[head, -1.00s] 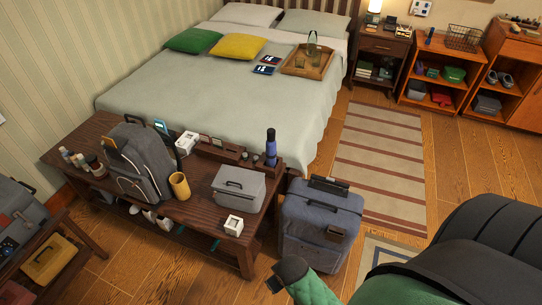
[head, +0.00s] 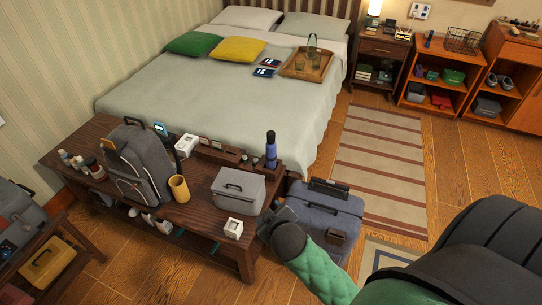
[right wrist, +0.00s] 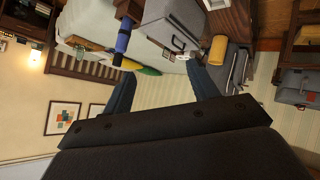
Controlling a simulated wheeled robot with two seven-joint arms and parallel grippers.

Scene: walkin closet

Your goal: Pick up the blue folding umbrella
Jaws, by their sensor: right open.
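The blue folding umbrella (head: 271,150) stands upright near the right end of the dark wooden bench (head: 185,213), beside a grey box. It is a slim blue cylinder with a dark top. In the right wrist view the umbrella (right wrist: 123,40) shows at upper left, beyond the left finger and apart from it. My right gripper (head: 270,222) is over the blue-grey suitcase, just off the bench's right end, in front of the umbrella. Its two fingers (right wrist: 163,82) are spread with nothing between them. My left gripper is not in view.
The grey box (head: 238,188) stands close in front of the umbrella, with a small white box (head: 233,228) nearer. A dark wooden organizer (head: 220,152) is left of it. A grey backpack (head: 140,165) and yellow cup (head: 179,188) stand farther left. The suitcase (head: 325,205) stands right of the bench.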

